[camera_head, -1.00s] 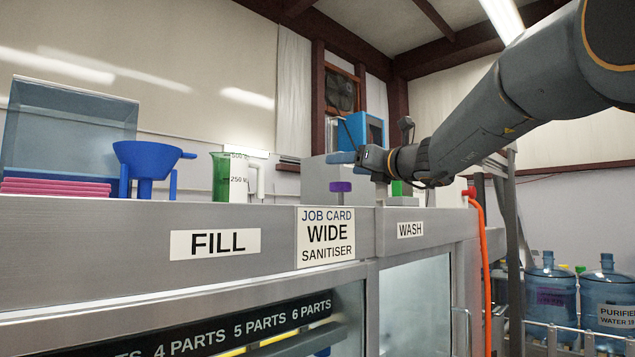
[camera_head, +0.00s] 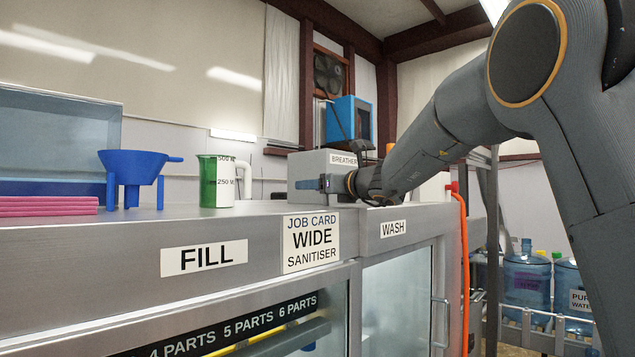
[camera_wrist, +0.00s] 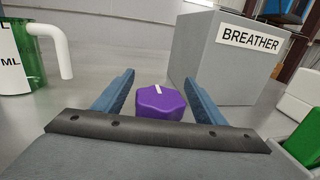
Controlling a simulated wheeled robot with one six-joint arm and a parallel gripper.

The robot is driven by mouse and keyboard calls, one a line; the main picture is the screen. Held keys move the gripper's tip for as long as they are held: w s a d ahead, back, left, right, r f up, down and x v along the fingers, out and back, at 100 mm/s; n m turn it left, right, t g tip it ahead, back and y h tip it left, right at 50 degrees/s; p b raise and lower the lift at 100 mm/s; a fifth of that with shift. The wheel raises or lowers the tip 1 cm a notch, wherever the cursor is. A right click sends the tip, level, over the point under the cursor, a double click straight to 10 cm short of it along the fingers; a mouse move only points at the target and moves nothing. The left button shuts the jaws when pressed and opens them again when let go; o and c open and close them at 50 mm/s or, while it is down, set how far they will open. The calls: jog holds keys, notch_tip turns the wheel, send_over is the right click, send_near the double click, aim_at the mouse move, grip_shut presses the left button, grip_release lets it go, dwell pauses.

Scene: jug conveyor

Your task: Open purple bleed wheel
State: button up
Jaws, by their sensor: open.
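The purple bleed wheel (camera_wrist: 160,101) shows in the wrist view as a small lobed knob with a white mark on its top, low on the grey cabinet top. My gripper (camera_wrist: 160,88) is open, with its blue fingers to the left and right of the wheel. I cannot tell whether either finger touches it. In the head view my gripper (camera_head: 308,184) is low over the cabinet top, in front of the grey breather box, and the wheel is hidden there.
The grey BREATHER box (camera_wrist: 215,60) stands close behind and right of the wheel. A green measuring jug (camera_head: 216,181) and a blue funnel (camera_head: 134,168) stand to the left. A green-and-white item (camera_wrist: 303,140) is at the right edge. An orange hose (camera_head: 463,260) hangs at the cabinet's end.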

jog(key=c, duration=1)
jog(key=shift+c, duration=0.2)
jog(key=shift+a+n+g+y, duration=0.1)
jog(key=shift+n+g+y, duration=0.3)
jog(key=shift+y, duration=0.1)
jog(key=shift+s+a+n+g+y+b, duration=0.1)
jog(key=shift+n+g+y+b, duration=0.1)
jog(key=shift+n+g+y, duration=0.35)
jog(key=shift+s+a+n+g+y+b, duration=0.1)
jog(key=shift+n+g+y+b, duration=0.1)
jog(key=shift+n+g+y, duration=0.35)
jog(key=g+y, duration=0.1)
jog(key=n+g, duration=0.1)
jog(key=n+g+y, duration=0.1)
jog(key=shift+s+a+y, duration=0.3)
jog(key=shift+s, duration=0.05)
jog(key=n+g, duration=0.1)
jog(key=n+g+y, duration=0.1)
jog(key=g, duration=0.1)
jog(key=s+n+g, duration=0.1)
jog(key=g, duration=0.1)
jog(key=shift+a+n+y+p, duration=0.25)
jog(key=shift+n+y+p, duration=0.05)
jog(key=shift+y+p, duration=0.1)
jog(key=shift+s+n+g, duration=0.2)
jog(key=shift+n+g, duration=0.25)
jog(key=shift+g, duration=0.25)
jog(key=shift+s+n+g, duration=0.2)
jog(key=shift+n+g, duration=0.25)
jog(key=shift+g, duration=0.25)
